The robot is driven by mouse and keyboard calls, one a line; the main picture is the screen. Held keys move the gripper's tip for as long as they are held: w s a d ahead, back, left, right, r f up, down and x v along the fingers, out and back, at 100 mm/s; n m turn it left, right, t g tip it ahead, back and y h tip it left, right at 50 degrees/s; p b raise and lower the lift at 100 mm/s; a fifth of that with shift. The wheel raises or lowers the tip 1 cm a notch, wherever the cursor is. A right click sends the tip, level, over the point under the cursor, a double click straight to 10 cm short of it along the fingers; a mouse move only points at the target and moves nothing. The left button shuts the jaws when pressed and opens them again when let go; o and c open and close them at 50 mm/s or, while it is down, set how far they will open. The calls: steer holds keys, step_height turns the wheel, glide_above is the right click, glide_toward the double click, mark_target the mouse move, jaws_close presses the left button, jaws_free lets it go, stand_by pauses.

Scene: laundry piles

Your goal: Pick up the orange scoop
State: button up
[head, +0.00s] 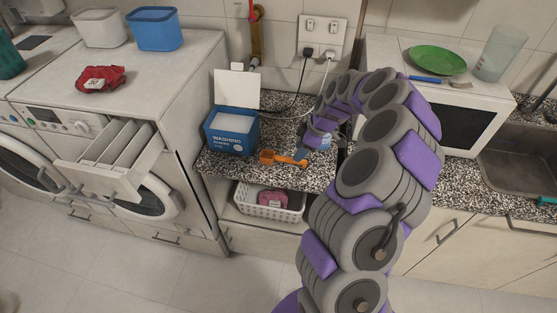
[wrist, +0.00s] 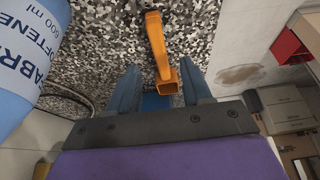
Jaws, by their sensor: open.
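The orange scoop (head: 284,159) lies on the speckled granite counter, in front of the washing powder box. In the wrist view the scoop (wrist: 157,47) runs from the top edge down toward my gripper (wrist: 161,75). Its near squarish end lies in the picture between the two blue fingers, with a gap on each side. My gripper is open and empty; I see no contact with the scoop. In the head view my gripper (head: 301,154) is over the counter at the scoop's right end, partly hidden by my arm.
The blue washing powder box (head: 231,132) stands open behind the scoop. A fabric softener bottle (wrist: 22,55) is close on the wrist view's left. A white basket (head: 269,201) sits on the shelf below. Cables (head: 300,95) hang behind. A washing machine (head: 130,110) stands to the left.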

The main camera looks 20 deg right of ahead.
mark_target(291, 159)
steer(key=shift+w+a+f+b, duration=0.25)
steer(key=shift+a+f+b, duration=0.1)
steer(key=shift+a+f, duration=0.65)
steer(key=f, duration=0.2)
steer(key=w+f+b, duration=0.1)
steer(key=shift+d, duration=0.25)
steer(key=shift+d+f, duration=0.1)
steer(key=shift+d, duration=0.05)
steer(key=shift+a, duration=0.5)
steer(key=shift+c, duration=0.8)
steer(key=shift+a, duration=0.25)
steer(key=c, duration=0.3)
steer(key=shift+d, duration=0.15)
steer(key=c, duration=0.3)
steer(key=shift+d, duration=0.35)
jaws_close()
